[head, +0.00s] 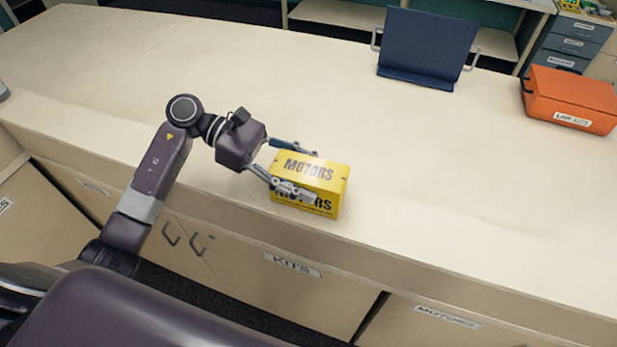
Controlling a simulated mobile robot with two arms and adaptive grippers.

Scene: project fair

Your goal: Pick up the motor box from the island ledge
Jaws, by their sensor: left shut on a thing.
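The motor box (325,173) is a small yellow box with dark "MOTORS" lettering on its top and front. It is at the front edge of the pale island ledge (420,225), in the middle of the head view. My left gripper (308,174) reaches in from the left and is shut on the box, one finger across the front and the other at the back. I cannot tell whether the box's underside touches the ledge. My right gripper is not in the view.
An orange case (568,98) labelled "LINK KITS" sits at the far right. A dark blue upright panel (425,45) stands at the back. Drawers marked "KITS" (292,266) and "MOTORS" (445,317) are below the front edge. The ledge around the box is clear.

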